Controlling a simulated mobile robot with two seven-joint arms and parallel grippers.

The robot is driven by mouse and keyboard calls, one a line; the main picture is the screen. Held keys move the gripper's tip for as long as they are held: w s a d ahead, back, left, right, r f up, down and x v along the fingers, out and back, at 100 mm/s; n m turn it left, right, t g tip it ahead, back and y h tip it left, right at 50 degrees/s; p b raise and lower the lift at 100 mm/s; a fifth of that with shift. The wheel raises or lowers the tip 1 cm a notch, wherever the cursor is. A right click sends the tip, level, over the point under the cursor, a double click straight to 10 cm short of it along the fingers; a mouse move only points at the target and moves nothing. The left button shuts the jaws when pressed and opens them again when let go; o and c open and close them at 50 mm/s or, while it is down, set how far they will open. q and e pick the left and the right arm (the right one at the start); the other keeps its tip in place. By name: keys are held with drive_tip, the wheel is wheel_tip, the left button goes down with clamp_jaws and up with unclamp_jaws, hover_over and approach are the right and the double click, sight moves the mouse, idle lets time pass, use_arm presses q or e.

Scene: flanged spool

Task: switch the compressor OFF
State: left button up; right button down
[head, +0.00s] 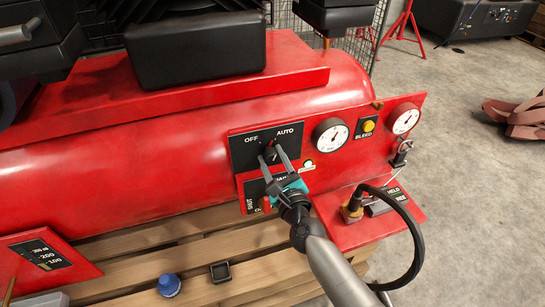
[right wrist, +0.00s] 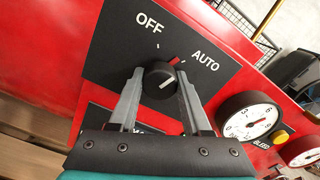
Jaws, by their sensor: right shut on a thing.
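The compressor (head: 120,170) is a big red tank with a control panel on its front. A black plate (head: 247,142) on it reads OFF at left and AUTO at right. The black selector knob (right wrist: 157,74) sits on this plate. In the right wrist view, its red mark points up and right, toward AUTO rather than OFF. My right gripper (head: 274,160) has one finger on each side of the knob and is shut on it. The fingers partly hide the knob in the head view. My left gripper is not in view.
Gauges (head: 330,135), a yellow BLEED button (head: 369,126) and a black hose (head: 418,235) are right of the knob. A lower panel (head: 253,192) is partly behind my gripper. A blue cap (head: 169,285) and a small black box (head: 220,271) rest on the wooden pallet (head: 200,240).

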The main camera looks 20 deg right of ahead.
drive_tip(key=n, duration=0.2)
drive_tip(key=shift+n+p, duration=0.35)
drive_tip(key=shift+n, duration=0.05)
drive_tip(key=n+p, duration=0.1)
drive_tip(key=n, duration=0.1)
drive_tip(key=shift+n, duration=0.4)
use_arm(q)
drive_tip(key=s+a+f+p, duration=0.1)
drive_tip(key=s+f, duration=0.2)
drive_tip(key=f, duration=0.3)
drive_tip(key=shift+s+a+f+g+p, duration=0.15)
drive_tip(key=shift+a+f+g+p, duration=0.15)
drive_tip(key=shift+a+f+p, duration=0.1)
use_arm(e)
drive_tip(key=shift+n, duration=2.6)
drive_tip(key=shift+c, duration=1.8)
unclamp_jaws()
